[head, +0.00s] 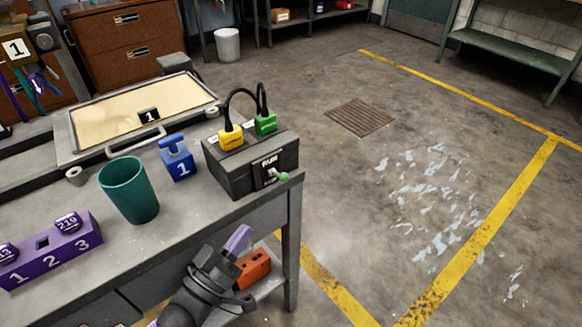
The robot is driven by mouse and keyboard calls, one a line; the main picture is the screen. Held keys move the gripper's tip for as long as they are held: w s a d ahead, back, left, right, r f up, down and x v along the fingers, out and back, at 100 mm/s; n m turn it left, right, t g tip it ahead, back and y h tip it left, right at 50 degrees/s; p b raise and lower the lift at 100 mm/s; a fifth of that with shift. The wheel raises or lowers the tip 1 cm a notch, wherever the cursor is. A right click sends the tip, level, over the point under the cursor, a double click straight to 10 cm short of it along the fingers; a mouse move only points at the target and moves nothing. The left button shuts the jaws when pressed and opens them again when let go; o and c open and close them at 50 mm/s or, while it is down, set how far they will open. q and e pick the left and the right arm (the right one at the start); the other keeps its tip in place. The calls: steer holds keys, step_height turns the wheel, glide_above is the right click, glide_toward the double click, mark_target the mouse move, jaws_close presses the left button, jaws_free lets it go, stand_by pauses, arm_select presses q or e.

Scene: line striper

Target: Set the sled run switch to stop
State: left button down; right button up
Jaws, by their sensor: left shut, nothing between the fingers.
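The run switch is a small green-tipped lever (283,176) on the front of a dark grey box (231,178) at the bench's right corner. A black label plate (267,168) beside it seems to read RUN. The lever sticks out to the lower right; its exact setting is too small to tell. My left gripper (238,239) is shut and empty, with purple fingers pointing up. In the picture it is below the box, in front of the bench edge and apart from the switch. My right gripper is not in view.
Yellow (231,138) and green (265,123) plugs with black cables sit on the box. A blue block marked 1 (177,160), a teal cup (129,190) and a purple numbered block (52,252) stand on the bench. An orange brick (253,269) lies below. Floor at right is open.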

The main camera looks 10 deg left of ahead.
mark_target(270, 177)
arm_select(q)
steer(key=r+h, duration=0.1)
steer(key=r+t+h, duration=0.1)
steer(key=r, duration=0.1)
steer(key=shift+a+r+t, duration=0.2)
steer(key=shift+t, duration=0.1)
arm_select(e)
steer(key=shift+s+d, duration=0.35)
arm_select(q)
steer(key=b+x, duration=0.1)
steer(key=x, duration=0.9)
steer(key=shift+s+d, duration=0.1)
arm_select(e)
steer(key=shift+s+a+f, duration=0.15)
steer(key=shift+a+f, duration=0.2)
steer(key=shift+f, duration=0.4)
arm_select(q)
steer(key=shift+f+m+h+b, duration=0.1)
steer(key=shift+m+h+b, duration=0.3)
steer(key=shift+m+h, duration=0.3)
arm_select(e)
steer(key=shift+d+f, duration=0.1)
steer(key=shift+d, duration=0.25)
